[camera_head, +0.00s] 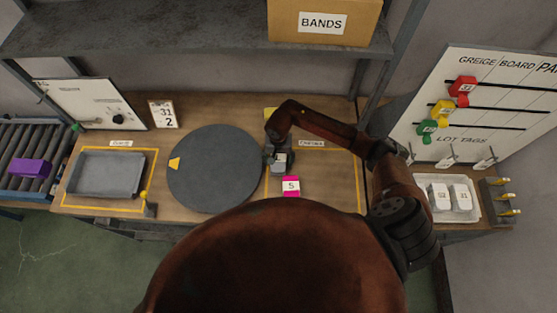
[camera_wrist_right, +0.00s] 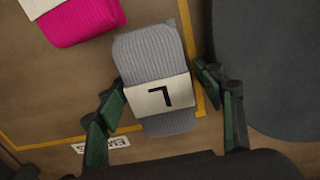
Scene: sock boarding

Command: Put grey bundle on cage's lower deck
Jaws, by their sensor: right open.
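The grey ribbed bundle (camera_wrist_right: 150,52) lies on the wooden table in the right wrist view, with a pale band bearing a dark character around it. My right gripper (camera_wrist_right: 159,88) is open, with one finger on each side of the bundle; I cannot tell whether they touch it. I cannot make out a cage in either view. My left gripper is not in view.
A pink bundle (camera_head: 291,186) marked 5 lies close by; it also shows in the wrist view (camera_wrist_right: 88,20). A yellow item (camera_head: 270,112) is partly behind my arm. The round dark disc (camera_head: 215,170) is bare except for a yellow mark. A grey tray (camera_head: 108,172) stands left.

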